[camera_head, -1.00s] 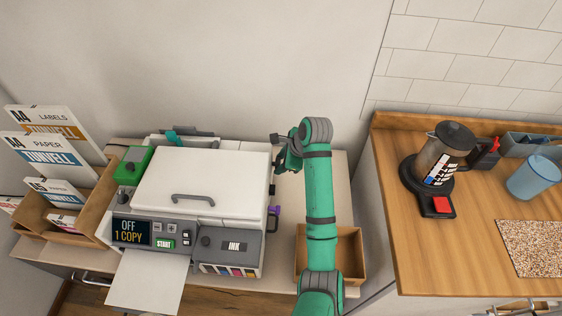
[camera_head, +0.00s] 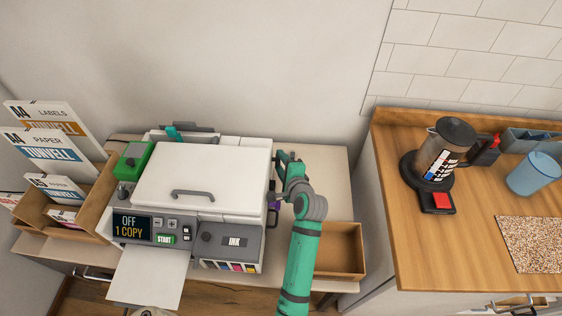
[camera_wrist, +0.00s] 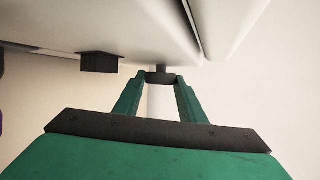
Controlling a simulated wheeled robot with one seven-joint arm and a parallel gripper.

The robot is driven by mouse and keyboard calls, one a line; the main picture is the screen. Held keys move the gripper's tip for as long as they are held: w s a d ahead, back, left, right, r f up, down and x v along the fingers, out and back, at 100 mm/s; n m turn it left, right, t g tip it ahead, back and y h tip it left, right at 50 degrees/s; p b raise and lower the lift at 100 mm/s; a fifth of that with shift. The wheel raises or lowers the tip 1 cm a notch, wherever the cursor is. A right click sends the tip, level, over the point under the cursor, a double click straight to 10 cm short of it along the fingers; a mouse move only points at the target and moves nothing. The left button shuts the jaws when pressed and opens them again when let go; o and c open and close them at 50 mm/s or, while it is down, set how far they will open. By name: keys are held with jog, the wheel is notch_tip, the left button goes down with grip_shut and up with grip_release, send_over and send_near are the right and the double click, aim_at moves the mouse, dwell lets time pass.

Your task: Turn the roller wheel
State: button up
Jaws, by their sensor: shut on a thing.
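The roller wheel (camera_wrist: 161,69) is a small dark knob that sticks out from the white side of the printer in the wrist view. My gripper (camera_wrist: 162,80) has its two green fingertips closed on the wheel's sides. In the head view my gripper (camera_head: 286,166) is at the right side of the white printer (camera_head: 200,178), towards its rear. The wheel is too small and covered to make out in the head view. A dark block (camera_wrist: 99,62) juts from the same printer side, left of the wheel.
A purple part (camera_head: 273,207) sits on the printer's right side, near my wrist. An open wooden box (camera_head: 345,250) stands right of my arm. The wooden counter (camera_head: 440,255) with a coffee maker (camera_head: 440,155) is further right. The wall is behind.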

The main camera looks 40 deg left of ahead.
jog(key=shift+w+d+t+y, duration=0.1)
jog(key=shift+d+t+y, duration=0.05)
jog(key=shift+t+y, duration=0.3)
dwell(0.3)
jog(key=o, duration=1)
jog(key=shift+o, duration=0.2)
jog(key=v, duration=1)
jog(key=shift+s+d, duration=0.25)
jog(key=shift+s, duration=0.05)
